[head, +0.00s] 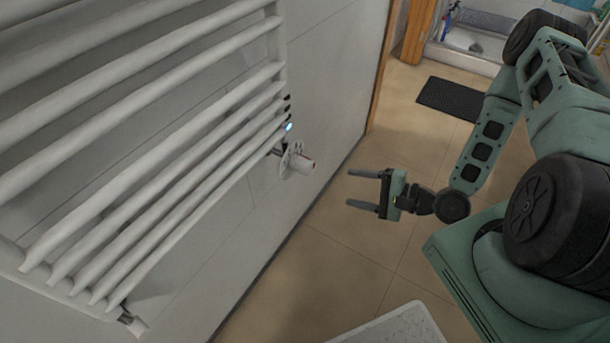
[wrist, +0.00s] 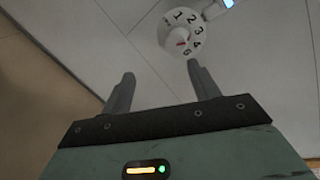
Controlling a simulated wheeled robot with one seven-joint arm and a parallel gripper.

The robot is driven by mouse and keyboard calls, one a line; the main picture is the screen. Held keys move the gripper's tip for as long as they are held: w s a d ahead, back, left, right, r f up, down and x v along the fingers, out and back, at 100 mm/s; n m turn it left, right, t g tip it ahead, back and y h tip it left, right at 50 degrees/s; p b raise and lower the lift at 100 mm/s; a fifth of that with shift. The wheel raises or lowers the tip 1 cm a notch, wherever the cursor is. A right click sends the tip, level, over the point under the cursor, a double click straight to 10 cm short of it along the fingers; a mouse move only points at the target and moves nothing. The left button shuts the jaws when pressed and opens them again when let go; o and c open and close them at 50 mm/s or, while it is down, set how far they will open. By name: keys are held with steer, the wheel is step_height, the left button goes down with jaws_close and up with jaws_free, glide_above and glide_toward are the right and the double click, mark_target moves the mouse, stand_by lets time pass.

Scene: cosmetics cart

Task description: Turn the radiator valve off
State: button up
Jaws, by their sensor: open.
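The radiator valve (head: 298,163) is a white knob on the wall at the lower right corner of the white towel radiator (head: 150,150). In the wrist view the valve (wrist: 184,32) shows a round white face with black numerals and a red mark, at the top of the picture, beyond the fingertips. My gripper (head: 356,190) is open and empty, to the right of the valve in the head view and apart from it. In the wrist view my gripper (wrist: 160,80) has its two fingers spread, with the valve slightly right of the gap.
A small blue light (head: 288,127) glows on the radiator just above the valve. The tiled wall (head: 330,80) lies behind. A dark mat (head: 448,97) is on the floor farther back. A white surface (head: 400,328) shows at the bottom edge. The floor below my gripper is clear.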

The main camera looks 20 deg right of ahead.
mark_target(313, 170)
steer(key=w+a+m+t, duration=0.1)
steer(key=w+a, duration=0.2)
steer(key=w, duration=0.1)
steer(key=w+a+m+t+b, duration=0.1)
steer(key=w+a+m, duration=0.1)
steer(key=w+a, duration=0.1)
steer(key=w+a+m+t, duration=0.1)
steer(key=w+a, duration=0.2)
steer(key=w, duration=0.2)
steer(key=shift+a+f+m+t, duration=0.1)
steer(key=shift+f+m+t, duration=0.15)
steer(key=shift+m+t, duration=0.15)
steer(key=c, duration=1)
